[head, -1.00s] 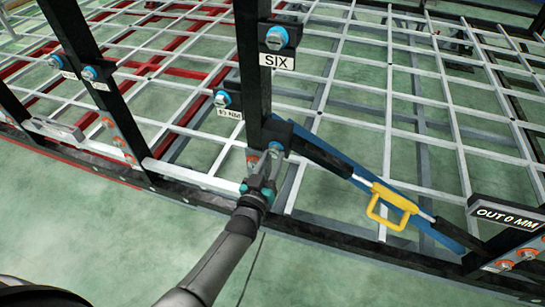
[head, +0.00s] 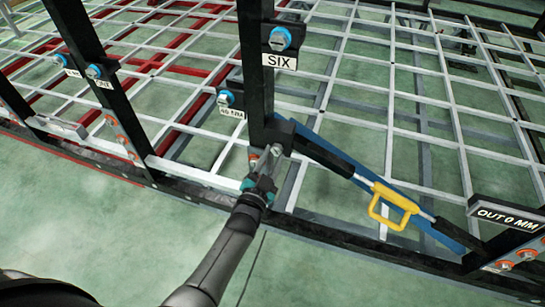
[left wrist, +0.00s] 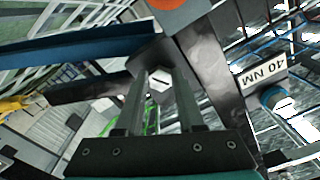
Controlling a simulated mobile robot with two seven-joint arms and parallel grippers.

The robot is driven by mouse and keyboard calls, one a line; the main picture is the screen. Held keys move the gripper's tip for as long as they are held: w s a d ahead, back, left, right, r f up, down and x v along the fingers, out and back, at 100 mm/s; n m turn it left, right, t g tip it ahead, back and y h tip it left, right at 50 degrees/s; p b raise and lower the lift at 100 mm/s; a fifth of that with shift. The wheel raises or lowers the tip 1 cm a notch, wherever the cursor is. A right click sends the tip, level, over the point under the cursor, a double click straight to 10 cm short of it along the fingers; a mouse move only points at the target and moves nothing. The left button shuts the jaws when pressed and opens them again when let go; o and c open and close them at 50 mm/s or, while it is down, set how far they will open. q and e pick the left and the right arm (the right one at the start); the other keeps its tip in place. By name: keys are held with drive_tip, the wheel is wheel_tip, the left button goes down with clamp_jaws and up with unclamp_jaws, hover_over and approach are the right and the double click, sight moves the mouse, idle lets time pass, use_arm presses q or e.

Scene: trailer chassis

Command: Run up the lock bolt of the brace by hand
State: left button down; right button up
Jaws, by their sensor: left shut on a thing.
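The brace (head: 322,152) runs from the dark upright post down to the right, with a black tube, a blue bar behind it and a yellow handle (head: 394,199). Its lock bolt (left wrist: 159,79) is a pale hex head at the brace's upper end, by the foot of the post. My left gripper (head: 268,163) reaches up to this bolt from below. In the left wrist view its two fingers (left wrist: 160,95) stand on either side of the bolt head, shut on it. The fingers partly cover the bolt in the head view. My right gripper is not in view.
Blue-ringed bolts sit on the posts, one above a SIX label (head: 279,61) and another by a 40 NM label (left wrist: 263,74). An OUT 0 MM sign (head: 505,216) stands at the right. The green floor in front of the frame is clear.

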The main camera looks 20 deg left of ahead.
use_arm(q)
drive_tip(key=shift+s+f, duration=0.15)
drive_tip(key=shift+f, duration=0.1)
drive_tip(key=c, duration=0.9)
unclamp_jaws()
drive_tip(key=shift+o, duration=0.9)
drive_tip(key=shift+s+r, duration=0.15)
drive_tip(key=shift+o, duration=1)
drive_tip(key=shift+r, duration=0.1)
drive_tip(key=s+p, duration=0.1)
drive_tip(key=s, duration=1.4)
drive_tip(key=shift+a, duration=0.25)
